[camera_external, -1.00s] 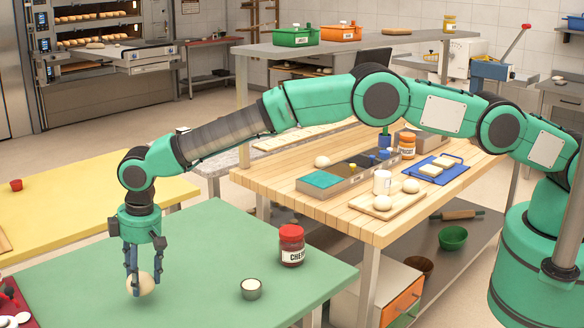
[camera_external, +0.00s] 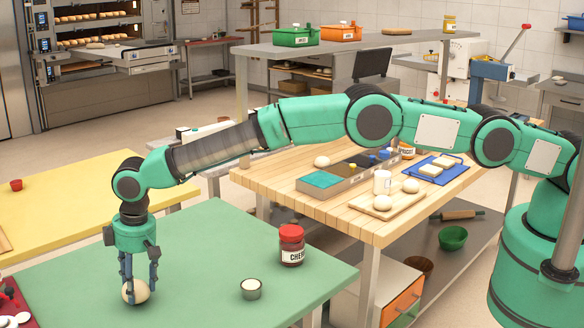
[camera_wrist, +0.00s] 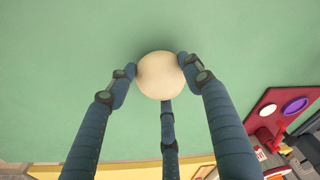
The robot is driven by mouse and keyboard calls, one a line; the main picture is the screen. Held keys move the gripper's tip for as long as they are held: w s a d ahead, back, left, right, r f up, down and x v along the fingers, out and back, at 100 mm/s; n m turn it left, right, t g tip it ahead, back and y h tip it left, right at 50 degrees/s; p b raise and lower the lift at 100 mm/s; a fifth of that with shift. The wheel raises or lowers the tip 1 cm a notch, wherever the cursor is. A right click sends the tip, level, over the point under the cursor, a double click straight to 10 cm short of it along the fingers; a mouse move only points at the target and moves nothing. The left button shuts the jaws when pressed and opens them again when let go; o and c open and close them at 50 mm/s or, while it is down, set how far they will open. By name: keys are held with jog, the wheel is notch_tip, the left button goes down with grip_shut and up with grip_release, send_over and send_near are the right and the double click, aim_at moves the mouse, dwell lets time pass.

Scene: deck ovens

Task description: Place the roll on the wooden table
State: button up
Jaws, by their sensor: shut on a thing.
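The pale round roll (camera_external: 136,292) is at the near left part of the green table, touching or just above its top; I cannot tell which. It also shows in the wrist view (camera_wrist: 160,74), with fingers around it. My gripper (camera_external: 138,288) points straight down and its blue fingers are shut on the roll. In the wrist view my gripper (camera_wrist: 158,82) has two fingertips at the roll's sides and a third finger below it. The wooden table (camera_external: 310,195) stands to the right, beyond the green table, with several things on its top.
The green table (camera_external: 200,260) also holds a red-lidded jar (camera_external: 291,246) and a small metal cup (camera_external: 251,289). On the wooden table are a grey compartment tray (camera_external: 345,172), a board with dough balls (camera_external: 388,205) and a blue tray (camera_external: 433,168).

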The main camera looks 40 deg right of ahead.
aim_at(143, 286)
jog(key=shift+f, duration=0.6)
jog(key=o, duration=1)
jog(key=shift+f, duration=0.1)
jog(key=shift+o, duration=0.2)
notch_tip(143, 286, up, 12)
jog(key=s+d+p, duration=0.1)
jog(key=shift+d, duration=0.15)
dwell(0.6)
